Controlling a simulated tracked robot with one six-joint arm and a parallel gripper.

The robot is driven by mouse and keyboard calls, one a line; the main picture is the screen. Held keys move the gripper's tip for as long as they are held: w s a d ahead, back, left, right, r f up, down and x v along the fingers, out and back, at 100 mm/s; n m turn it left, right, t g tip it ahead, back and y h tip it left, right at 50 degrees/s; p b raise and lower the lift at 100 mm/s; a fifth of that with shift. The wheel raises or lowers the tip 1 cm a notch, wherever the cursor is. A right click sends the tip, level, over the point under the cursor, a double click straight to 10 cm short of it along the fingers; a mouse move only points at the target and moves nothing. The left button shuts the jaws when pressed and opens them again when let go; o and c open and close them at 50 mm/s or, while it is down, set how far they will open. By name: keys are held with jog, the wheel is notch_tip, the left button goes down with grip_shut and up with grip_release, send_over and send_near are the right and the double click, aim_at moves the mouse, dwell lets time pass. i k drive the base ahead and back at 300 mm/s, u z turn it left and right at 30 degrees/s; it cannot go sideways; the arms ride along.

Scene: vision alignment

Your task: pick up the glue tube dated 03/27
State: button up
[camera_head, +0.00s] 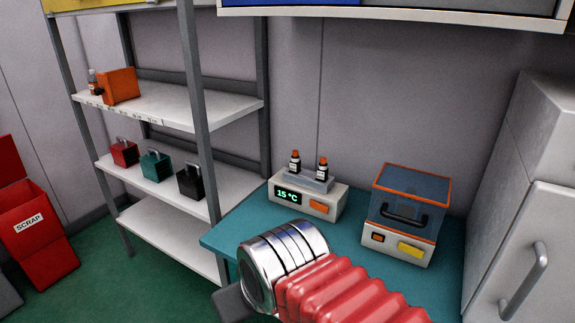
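One is the left tube (295,163), the other the right tube (322,169). Each has a pale label, too small to read, so I cannot tell which bears 03/27. A similar small dark bottle (93,82) stands on the upper shelf at the left. My arm, with red bellows and a metal cuff, reaches in at the bottom in front of the table. The fingers of my gripper do not show.
The teal table (352,232) also carries a clear-sided box with an orange rim (410,205). An orange block (119,86) is on the upper shelf (180,103); red, teal and black padlock-like blocks are below. A red SCRAP bin (38,245) stands left, a grey cabinet (520,230) right.

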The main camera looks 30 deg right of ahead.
aim_at(296, 164)
jog(key=i, duration=0.9)
jog(key=z, duration=0.05)
